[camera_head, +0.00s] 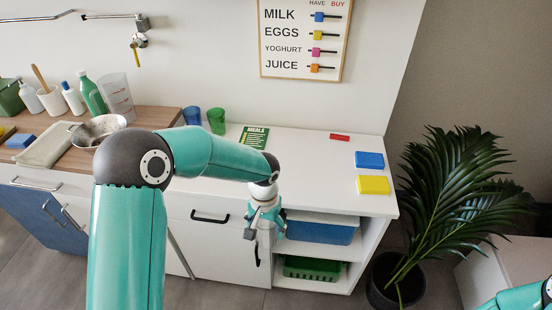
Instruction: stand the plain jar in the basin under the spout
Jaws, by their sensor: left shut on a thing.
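My left gripper (260,228) hangs in front of the white cabinet, between its door and the open shelves. It is shut at the upper end of the dark upright door handle (257,256); the arm and fingers hide part of this contact. No jar that I can surely call the plain jar shows. A clear vessel with markings (118,97) stands at the back left, far from the gripper. A metal bowl-like vessel (100,131) sits on the wooden top, partly behind my arm. A jointed metal pipe fitting (138,40) is on the wall. My right gripper is out of frame.
Bottles and a utensil pot (52,101) crowd the back left. A blue cup (192,116) and a green cup (216,121) stand on the counter. Blue and yellow blocks (373,185) lie at its right end. The white counter's middle (310,165) is clear. A potted plant (440,200) stands right.

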